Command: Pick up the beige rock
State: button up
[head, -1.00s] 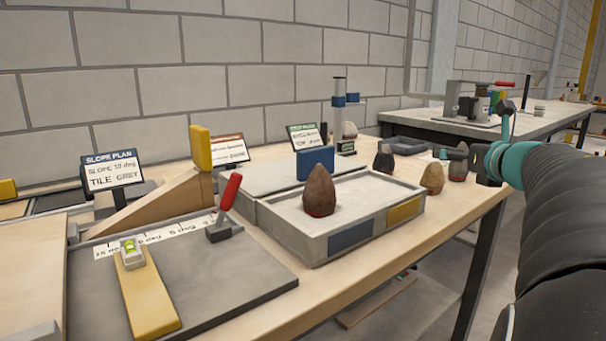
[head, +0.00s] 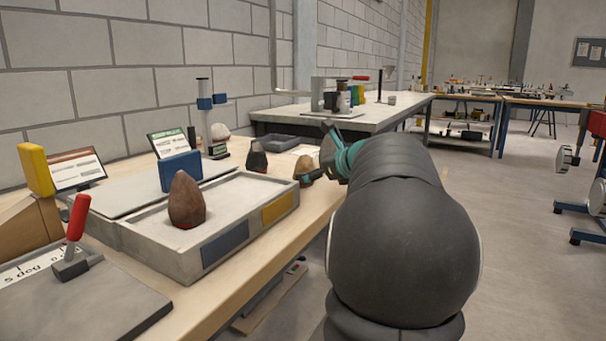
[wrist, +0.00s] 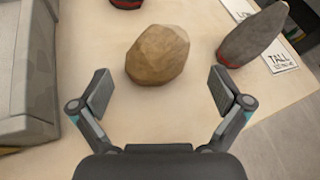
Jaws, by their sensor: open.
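The beige rock (wrist: 158,54) lies on the wooden table in the wrist view, just beyond and between the tips of my gripper (wrist: 160,90). My gripper is open and empty, with clear table between its fingers. In the head view the beige rock (head: 306,167) shows beside the end of my arm, partly hidden by it. My gripper (head: 328,155) shows there only in part, near the rock at the table's right edge.
A grey pointed rock (wrist: 253,36) stands close to the right finger. The sandbed wall (wrist: 22,90) is on the left. A brown pointed rock (head: 186,202) stands in the sandbed. A dark rock (head: 257,158) stands behind the beige one. Open floor lies right of the table.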

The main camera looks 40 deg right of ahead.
aim_at(303, 171)
jog(key=x, duration=0.5)
jog(key=shift+w+a, duration=0.15)
jog(key=c, duration=1.5)
